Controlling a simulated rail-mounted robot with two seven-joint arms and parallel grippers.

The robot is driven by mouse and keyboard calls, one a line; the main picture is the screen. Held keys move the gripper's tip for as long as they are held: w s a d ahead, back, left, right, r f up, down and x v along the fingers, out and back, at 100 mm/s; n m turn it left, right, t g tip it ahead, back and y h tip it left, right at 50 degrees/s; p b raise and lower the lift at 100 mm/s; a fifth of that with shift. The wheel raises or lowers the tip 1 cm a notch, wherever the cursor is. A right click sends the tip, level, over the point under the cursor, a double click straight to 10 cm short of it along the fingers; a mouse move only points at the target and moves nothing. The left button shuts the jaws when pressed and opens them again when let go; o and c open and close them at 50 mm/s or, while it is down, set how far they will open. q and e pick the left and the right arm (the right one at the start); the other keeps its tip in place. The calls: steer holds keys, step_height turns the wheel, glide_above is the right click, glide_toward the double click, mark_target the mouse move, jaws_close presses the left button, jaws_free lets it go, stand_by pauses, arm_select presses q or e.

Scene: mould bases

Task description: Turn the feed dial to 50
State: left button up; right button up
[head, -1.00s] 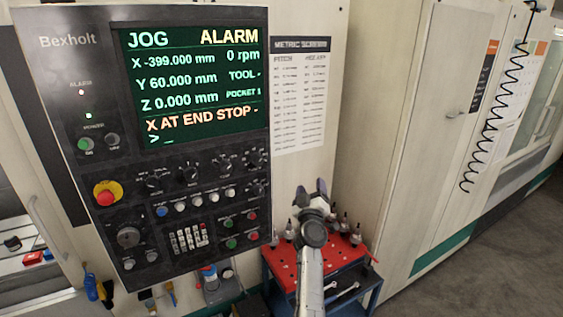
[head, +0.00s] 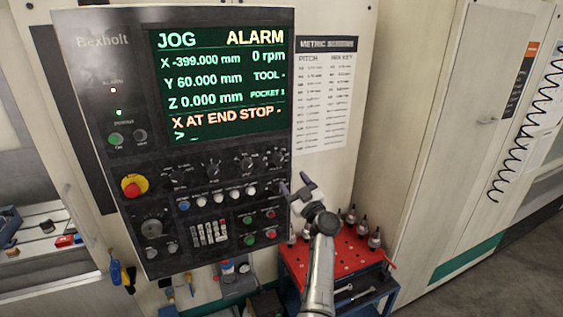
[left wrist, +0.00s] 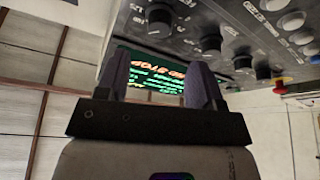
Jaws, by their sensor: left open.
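The control panel (head: 130,80) carries several black rotary dials in a row below its screen (head: 220,85). One dial (head: 213,170) is near the middle of the row and another (head: 247,163) is to its right. Their labels are too small to read, so I cannot tell which is the feed dial. My left gripper (head: 294,184) is open and empty at the panel's lower right edge. In the left wrist view its two fingers (left wrist: 158,70) stand apart, with black dials (left wrist: 210,45) beyond them, apart from the fingers. My right gripper is not in view.
A red-topped cart (head: 325,262) with several tool holders stands below my left arm. A red emergency stop (head: 132,186) and rows of buttons are on the panel. The screen shows JOG, ALARM and X AT END STOP. A metric chart (head: 322,95) hangs to the right.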

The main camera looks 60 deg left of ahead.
mark_target(281, 163)
arm_select(q)
steer(key=p+x, duration=0.1)
steer(key=x, duration=0.6)
steer(key=shift+p, duration=0.3)
steer(key=shift+a+r, duration=0.25)
steer(key=shift+a, duration=0.45)
steer(key=c, duration=0.9)
